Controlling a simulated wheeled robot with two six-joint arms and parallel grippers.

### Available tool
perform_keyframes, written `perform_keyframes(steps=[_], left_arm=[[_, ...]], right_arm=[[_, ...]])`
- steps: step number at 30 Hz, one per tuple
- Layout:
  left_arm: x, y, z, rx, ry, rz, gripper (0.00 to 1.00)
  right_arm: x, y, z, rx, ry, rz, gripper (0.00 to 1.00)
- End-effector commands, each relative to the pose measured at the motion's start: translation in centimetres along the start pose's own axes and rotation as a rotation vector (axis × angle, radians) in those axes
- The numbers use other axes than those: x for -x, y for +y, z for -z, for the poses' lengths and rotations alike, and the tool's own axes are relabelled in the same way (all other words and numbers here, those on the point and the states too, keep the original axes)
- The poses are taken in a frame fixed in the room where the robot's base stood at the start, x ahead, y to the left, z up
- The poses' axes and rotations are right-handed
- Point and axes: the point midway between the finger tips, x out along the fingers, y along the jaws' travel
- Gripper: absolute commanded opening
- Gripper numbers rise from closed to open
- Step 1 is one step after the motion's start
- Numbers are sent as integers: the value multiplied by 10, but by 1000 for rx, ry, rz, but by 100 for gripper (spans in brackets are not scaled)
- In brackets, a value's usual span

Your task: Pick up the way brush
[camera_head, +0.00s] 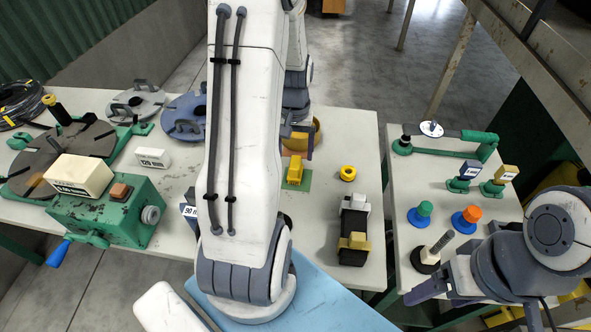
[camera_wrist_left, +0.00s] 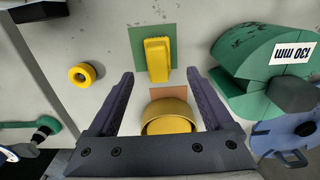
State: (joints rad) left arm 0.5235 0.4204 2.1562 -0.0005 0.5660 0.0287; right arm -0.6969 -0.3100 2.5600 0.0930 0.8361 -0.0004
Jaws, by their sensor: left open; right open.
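The way brush appears to be the yellow block-shaped piece (camera_head: 295,170) on a green square mat (camera_head: 303,184) on the white table. In the left wrist view the yellow piece (camera_wrist_left: 157,58) lies on the green mat (camera_wrist_left: 139,44), just beyond my fingertips and nearly centred between them. My left gripper (camera_wrist_left: 158,74) is open and empty above the table, its fingers apart from the brush. In the head view it is mostly hidden behind my left arm. My right gripper (camera_head: 478,302) is open and empty at the lower right, far from the brush.
A yellow round container (camera_wrist_left: 168,114) sits below the brush in the wrist view. A yellow ring (camera_wrist_left: 85,74) lies left; a green block marked 130 mm (camera_wrist_left: 262,62) stands right. A black holder with blocks (camera_head: 353,228) is near the table's front edge. A second table (camera_head: 450,150) stands right.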

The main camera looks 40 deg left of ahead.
Motion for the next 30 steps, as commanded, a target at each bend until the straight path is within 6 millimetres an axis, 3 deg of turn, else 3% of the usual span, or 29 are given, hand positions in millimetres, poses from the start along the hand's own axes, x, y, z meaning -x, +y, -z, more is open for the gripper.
perform_keyframes(steps=[18, 26, 30], left_arm=[[-70, 2, -6, -1, -2, 0, 85], [-72, 2, -5, -2, 2, 0, 85], [-72, 2, -5, -2, 2, 0, 35]], right_arm=[[11, -1, 1, 0, 0, 0, 79], [10, -1, 0, 0, 0, 0, 79], [10, -1, 0, 0, 0, 0, 79]])
